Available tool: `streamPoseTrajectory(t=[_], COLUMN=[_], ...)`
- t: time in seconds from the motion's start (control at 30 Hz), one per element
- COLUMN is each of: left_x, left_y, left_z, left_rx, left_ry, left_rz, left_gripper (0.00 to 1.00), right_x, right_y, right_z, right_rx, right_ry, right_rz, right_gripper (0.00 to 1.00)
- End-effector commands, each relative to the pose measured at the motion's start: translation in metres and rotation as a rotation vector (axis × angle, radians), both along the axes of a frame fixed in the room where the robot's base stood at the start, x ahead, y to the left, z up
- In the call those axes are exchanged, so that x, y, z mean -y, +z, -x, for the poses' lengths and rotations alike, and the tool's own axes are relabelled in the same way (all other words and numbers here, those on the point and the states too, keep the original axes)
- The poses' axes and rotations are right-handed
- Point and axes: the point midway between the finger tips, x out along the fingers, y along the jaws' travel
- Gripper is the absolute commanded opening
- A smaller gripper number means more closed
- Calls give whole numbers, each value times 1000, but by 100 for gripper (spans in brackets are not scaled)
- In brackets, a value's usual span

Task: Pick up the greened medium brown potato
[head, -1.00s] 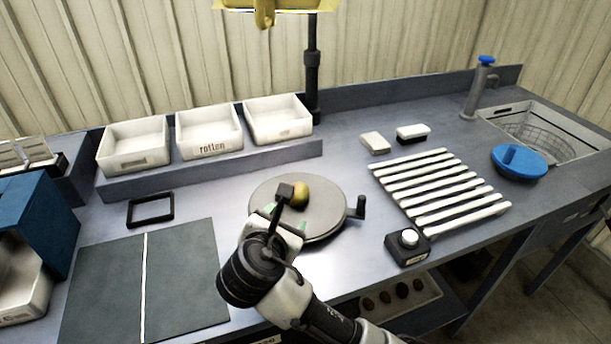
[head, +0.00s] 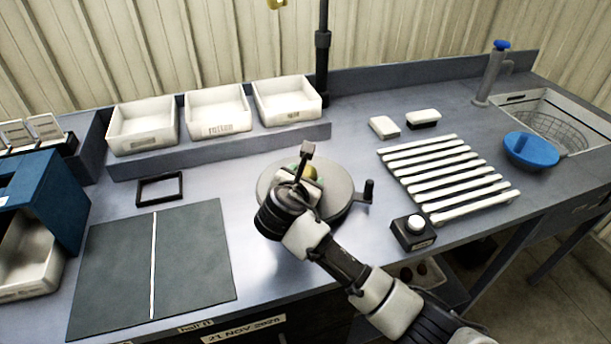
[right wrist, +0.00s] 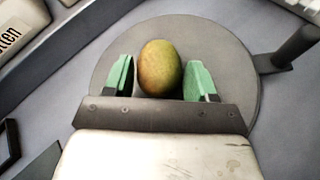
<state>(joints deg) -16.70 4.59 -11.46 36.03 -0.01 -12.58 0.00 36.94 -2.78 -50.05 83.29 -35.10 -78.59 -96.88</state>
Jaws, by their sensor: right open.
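The greened brown potato (right wrist: 160,68) lies on the round grey turntable (right wrist: 232,62). In the head view the potato (head: 311,172) shows only in part behind my right gripper (head: 306,178), and the turntable (head: 340,185) shows around it. In the right wrist view my right gripper (right wrist: 159,80) is open, with one green fingertip pad on each side of the potato. A small gap shows at each side of it. My left gripper is not in view.
Three white bins (head: 218,112) stand on a ledge behind, one marked rotten. A crank handle (head: 367,190) sticks out at the turntable's right. A black box with a white button (head: 414,232), white rollers (head: 445,175) and a dark mat (head: 190,265) lie around.

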Motion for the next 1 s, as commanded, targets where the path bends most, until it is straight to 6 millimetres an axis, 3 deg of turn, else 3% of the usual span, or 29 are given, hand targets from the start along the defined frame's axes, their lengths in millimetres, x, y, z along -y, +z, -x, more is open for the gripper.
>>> streamPoseTrajectory(t=[0.23, 0.43, 0.77, 1.0], left_x=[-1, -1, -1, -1], left_y=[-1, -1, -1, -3], left_z=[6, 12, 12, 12], left_rx=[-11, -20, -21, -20], left_ry=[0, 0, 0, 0], left_rz=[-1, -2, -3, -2], left_gripper=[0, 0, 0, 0], right_x=[1, 1, 0, 0], right_y=[-1, -1, 4, 33], right_z=[-2, -1, -2, -2], right_rx=[0, 0, 2, 5], right_ry=[0, 0, 0, -1], right_rz=[0, 0, 0, -3], right_gripper=[55, 25, 25, 25])
